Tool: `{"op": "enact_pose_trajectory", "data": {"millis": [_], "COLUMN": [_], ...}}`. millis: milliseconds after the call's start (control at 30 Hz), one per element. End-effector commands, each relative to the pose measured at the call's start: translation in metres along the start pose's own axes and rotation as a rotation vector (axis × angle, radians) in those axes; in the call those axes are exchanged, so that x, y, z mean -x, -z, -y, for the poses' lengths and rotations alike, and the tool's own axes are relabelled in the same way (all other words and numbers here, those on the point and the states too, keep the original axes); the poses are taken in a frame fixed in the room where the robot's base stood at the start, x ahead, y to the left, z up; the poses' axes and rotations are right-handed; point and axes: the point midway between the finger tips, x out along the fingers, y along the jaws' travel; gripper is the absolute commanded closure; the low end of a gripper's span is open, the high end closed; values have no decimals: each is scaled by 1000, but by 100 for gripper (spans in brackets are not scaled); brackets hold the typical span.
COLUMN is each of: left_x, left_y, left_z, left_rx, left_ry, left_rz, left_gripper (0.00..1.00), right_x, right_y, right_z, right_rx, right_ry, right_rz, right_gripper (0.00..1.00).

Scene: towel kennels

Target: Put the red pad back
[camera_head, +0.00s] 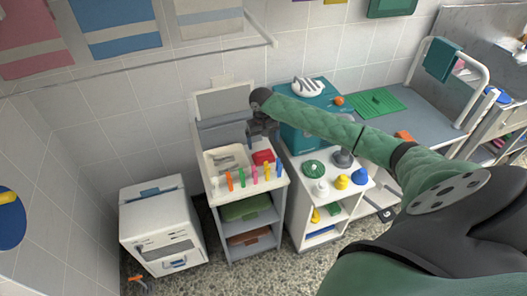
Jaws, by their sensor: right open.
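A small red pad (264,157) sits at the back right of the grey cart's top (213,186), beside a pale tray (227,160). My right arm, in a green sleeve, reaches in from the right. My right gripper (260,137) is dark and small in the view, just above and behind the red pad in the picture. It is open, and I see nothing between its fingers. Whether it touches the pad is too small to tell. My left gripper is out of view.
Several coloured upright clips (242,177) line the cart's front edge. A white shelf unit (297,187) to its right bears a teal box (300,135) and coloured knobs (342,182). A white cabinet (162,222) stands left. Towels (115,28) hang on the wall rail.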

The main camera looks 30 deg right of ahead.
Motion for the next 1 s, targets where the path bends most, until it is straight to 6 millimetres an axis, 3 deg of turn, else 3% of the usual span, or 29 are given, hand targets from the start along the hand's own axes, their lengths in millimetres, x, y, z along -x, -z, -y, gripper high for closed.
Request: {"op": "enact_pose_trajectory", "data": {"millis": [200,333,1000], "left_x": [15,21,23], "left_y": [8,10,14], "left_z": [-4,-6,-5], "left_rx": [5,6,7], "left_ry": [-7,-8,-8], "left_rz": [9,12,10], "left_gripper": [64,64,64], "right_x": [30,39,43], "right_y": [0,0,0], "right_z": [1,1,1], "right_rx": [1,0,0], "right_ry": [1,1,1], "right_rz": [-2,0,1], "right_gripper": [10,10,10]}}
